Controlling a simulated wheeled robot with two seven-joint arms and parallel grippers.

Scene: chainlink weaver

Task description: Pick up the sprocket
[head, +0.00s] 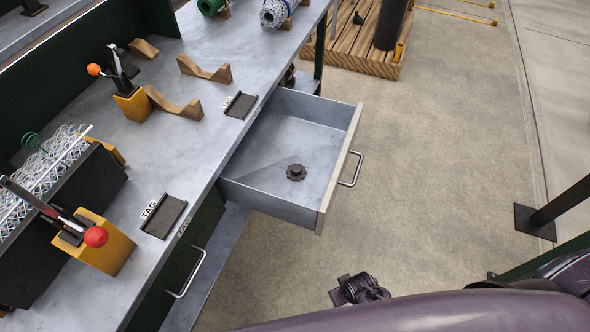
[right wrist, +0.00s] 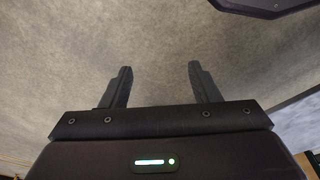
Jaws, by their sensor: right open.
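The sprocket (head: 296,172) is a small dark toothed wheel with a raised hub. It lies flat on the floor of the open drawer (head: 272,133), towards the drawer's front in the head view. My right gripper (right wrist: 160,68) is open and empty in the right wrist view, with bare concrete floor behind its fingers. The sprocket does not show in that view. A purple arm of mine crosses the bottom of the head view, well apart from the drawer. My left gripper is not in view.
The drawer front has a metal handle (head: 351,169). The workbench (head: 200,145) carries wooden cradles (head: 205,70), yellow lever fixtures (head: 105,245), black tag holders (head: 163,216) and wire mesh (head: 45,170). A wooden pallet (head: 345,45) stands beyond. The concrete floor (head: 450,150) right of the drawer is clear.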

